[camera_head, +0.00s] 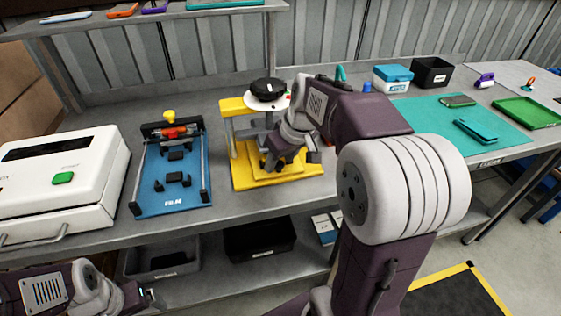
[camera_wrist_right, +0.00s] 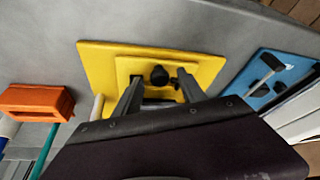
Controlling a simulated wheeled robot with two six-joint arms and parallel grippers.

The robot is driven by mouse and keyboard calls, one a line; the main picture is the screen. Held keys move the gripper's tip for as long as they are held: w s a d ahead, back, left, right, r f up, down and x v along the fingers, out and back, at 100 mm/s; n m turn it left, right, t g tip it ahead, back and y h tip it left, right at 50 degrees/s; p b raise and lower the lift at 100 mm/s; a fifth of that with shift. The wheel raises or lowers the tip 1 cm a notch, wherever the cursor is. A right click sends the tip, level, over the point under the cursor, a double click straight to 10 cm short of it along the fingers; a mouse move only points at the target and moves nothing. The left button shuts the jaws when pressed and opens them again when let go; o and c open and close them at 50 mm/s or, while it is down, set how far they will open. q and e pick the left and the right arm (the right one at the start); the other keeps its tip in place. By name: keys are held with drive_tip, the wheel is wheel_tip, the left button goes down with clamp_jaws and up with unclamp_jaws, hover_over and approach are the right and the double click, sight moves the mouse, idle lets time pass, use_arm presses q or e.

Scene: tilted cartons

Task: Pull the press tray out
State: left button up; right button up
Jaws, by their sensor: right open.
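The yellow press (camera_head: 239,113) stands on the bench in the middle of the head view, with a black round top. Its tray (camera_head: 296,173) is a smaller yellow plate low in the press; it also shows in the wrist view (camera_wrist_right: 124,67), with a black knob (camera_wrist_right: 159,75) on it. My right gripper (camera_head: 283,163) is low at the tray. In the wrist view its two fingers (camera_wrist_right: 160,88) are apart, one on each side of the knob in the picture; I cannot tell whether they touch it. My left gripper (camera_head: 146,294) is low at the left, below the bench top.
A blue fixture (camera_head: 148,198) stands left of the press, and a white machine (camera_head: 88,185) further left. Dark bins (camera_head: 262,238) are on the shelf below. A teal mat (camera_head: 425,111) lies to the right. Bench top is bare in front of the press.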

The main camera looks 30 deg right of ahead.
clamp_jaws()
idle(1.4)
